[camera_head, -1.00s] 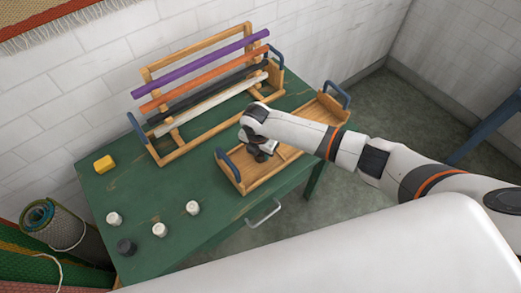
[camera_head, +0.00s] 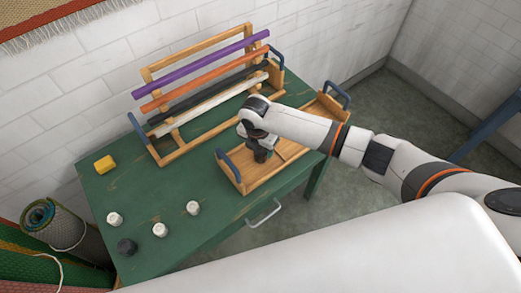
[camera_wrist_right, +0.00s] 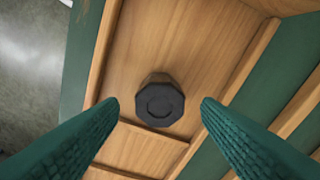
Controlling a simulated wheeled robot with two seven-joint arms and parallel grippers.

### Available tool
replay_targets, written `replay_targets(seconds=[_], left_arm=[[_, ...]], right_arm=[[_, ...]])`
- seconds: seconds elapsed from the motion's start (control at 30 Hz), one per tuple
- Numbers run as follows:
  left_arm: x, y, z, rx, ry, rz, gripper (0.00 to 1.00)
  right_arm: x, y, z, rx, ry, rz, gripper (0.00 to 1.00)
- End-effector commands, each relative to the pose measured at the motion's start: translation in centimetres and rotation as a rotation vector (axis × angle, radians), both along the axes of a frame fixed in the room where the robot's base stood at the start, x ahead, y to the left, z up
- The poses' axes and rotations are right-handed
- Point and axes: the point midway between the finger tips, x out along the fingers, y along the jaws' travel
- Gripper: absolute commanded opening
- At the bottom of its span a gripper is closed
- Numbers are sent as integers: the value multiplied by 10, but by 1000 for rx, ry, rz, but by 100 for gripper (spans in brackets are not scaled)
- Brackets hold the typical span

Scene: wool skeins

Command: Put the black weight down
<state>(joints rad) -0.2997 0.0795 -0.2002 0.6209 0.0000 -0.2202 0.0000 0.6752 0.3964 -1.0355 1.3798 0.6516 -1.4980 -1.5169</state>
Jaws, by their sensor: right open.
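A black octagonal weight (camera_wrist_right: 160,101) stands upright on the floor of the wooden tray (camera_wrist_right: 187,45), near a low divider, in the right wrist view. My right gripper (camera_wrist_right: 160,104) is open over it. One green ribbed finger is on each side, with a clear gap to the weight. In the head view my right gripper (camera_head: 262,142) is above the near left part of the tray (camera_head: 237,178), and a dark shape below it appears to be the weight. My left gripper is not in view.
Several white weights, one of them here (camera_head: 193,208), stand on the green table (camera_head: 165,190) near a yellow block (camera_head: 104,165). A wooden rack (camera_head: 178,152) with coloured rods stands behind the tray. The table's middle left is clear.

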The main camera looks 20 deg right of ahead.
Motion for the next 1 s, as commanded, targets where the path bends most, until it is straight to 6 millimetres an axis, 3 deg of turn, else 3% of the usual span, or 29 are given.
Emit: replay_targets(seconds=[0.2, 0.4, 0.6, 1.0], left_arm=[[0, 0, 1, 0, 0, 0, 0], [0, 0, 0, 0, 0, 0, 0], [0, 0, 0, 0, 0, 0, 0], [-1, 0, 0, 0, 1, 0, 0]], right_arm=[[-2, 4, 50, 1, -4, 0, 58], [-5, 6, 78, 0, -1, -1, 58], [-6, 7, 88, 0, 0, -1, 58], [-7, 7, 88, 0, 0, -1, 58]])
